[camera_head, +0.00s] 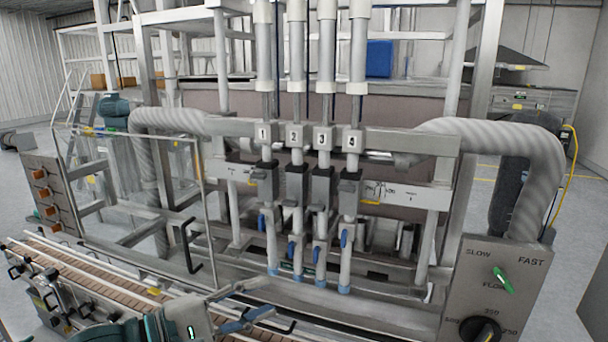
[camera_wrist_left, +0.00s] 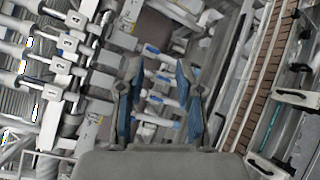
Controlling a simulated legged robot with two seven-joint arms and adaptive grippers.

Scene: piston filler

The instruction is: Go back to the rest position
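My left gripper (camera_head: 262,318) is low in the head view, at the bottom edge in front of the piston filler's base. Its blue-padded fingers stand apart, and in the left wrist view the gripper (camera_wrist_left: 158,98) shows a clear gap with nothing held. The piston filler (camera_head: 310,140) stands ahead with numbered pistons and nozzles with blue valve handles (camera_head: 291,250). The nozzles (camera_wrist_left: 160,88) show beyond the fingers in the left wrist view. My right gripper is not in view.
A conveyor (camera_head: 100,280) with a brown belt and rails runs along the lower left. A control panel (camera_head: 497,290) with a green flow switch and a black knob stands at the lower right. An orange-button box (camera_head: 45,190) is at the left. A clear guard panel (camera_head: 130,180) stands before the frame.

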